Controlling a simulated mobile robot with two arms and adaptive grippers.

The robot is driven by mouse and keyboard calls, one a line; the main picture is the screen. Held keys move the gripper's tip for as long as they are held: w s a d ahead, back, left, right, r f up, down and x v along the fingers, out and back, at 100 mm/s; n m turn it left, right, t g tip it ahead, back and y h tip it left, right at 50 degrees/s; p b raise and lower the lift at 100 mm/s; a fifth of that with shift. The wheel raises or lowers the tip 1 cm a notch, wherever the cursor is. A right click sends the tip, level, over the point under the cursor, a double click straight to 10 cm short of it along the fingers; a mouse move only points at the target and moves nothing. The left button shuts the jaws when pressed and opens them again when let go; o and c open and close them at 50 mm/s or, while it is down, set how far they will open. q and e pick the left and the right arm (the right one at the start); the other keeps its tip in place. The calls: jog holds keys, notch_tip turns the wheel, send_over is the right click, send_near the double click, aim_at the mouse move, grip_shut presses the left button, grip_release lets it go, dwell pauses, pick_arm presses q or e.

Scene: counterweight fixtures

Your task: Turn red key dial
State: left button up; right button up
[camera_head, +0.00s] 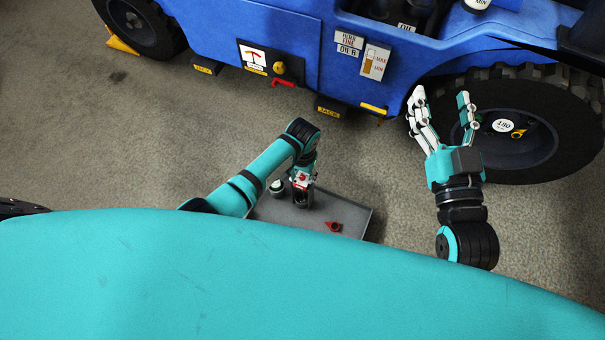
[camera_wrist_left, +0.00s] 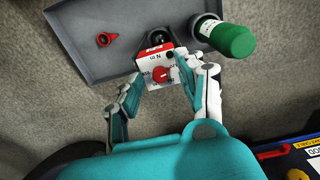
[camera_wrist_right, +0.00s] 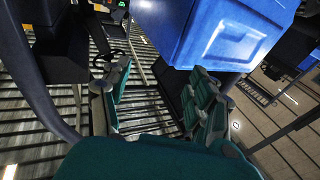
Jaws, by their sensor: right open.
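A small white and red box (camera_wrist_left: 152,62) with a round red dial (camera_wrist_left: 163,74) on its face is at the edge of a grey tray in the left wrist view. In the head view the box (camera_head: 301,180) is partly hidden by my left gripper (camera_wrist_left: 163,84). The fingers of that gripper lie along both sides of the box, with the dial between them; whether they press on it is unclear. A loose red key-shaped piece (camera_head: 334,226) lies on the tray, and also shows in the left wrist view (camera_wrist_left: 106,39). My right gripper (camera_head: 443,97) is open and empty, raised before the truck wheel.
A blue truck (camera_head: 220,30) stands behind, with a gauge panel, a red handle (camera_head: 283,83) and a large wheel (camera_head: 545,110). Bare floor lies left of the tray.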

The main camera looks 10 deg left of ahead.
pick_arm(q)
grip_shut()
dwell(0.3)
